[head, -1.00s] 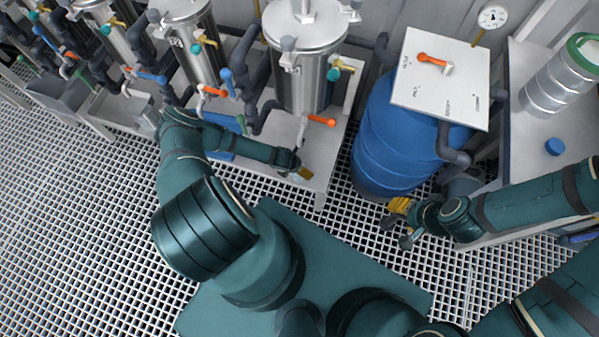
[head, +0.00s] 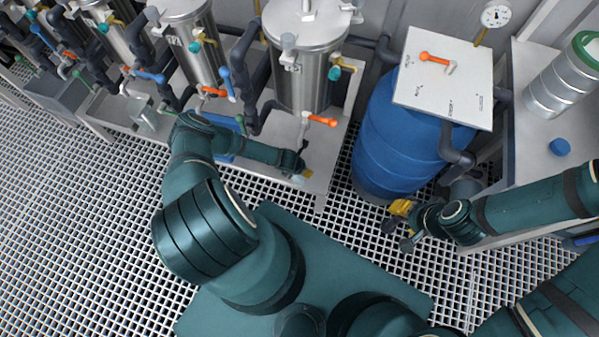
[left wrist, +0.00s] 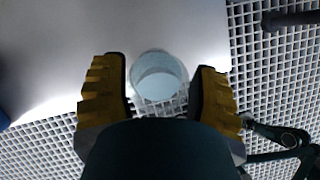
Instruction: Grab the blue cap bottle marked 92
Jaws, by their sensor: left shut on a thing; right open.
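My left gripper (left wrist: 160,95) is shut on a pale, translucent round vessel (left wrist: 158,77), with a yellow-padded finger on each side of it. In the head view my left gripper (head: 303,174) is at the front edge of the steel bench and the vessel is barely visible. No number or blue cap can be made out on it. My right gripper (head: 397,217) is open and empty, low in front of the blue barrel.
Steel vessels (head: 298,75) with pipes and orange-handled valves line the bench (head: 325,150). The blue barrel (head: 395,135) with a white panel (head: 445,80) on top stands between bench and right table (head: 540,180). A green-rimmed metal canister (head: 562,85) is on that table. Grating floor is clear at left.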

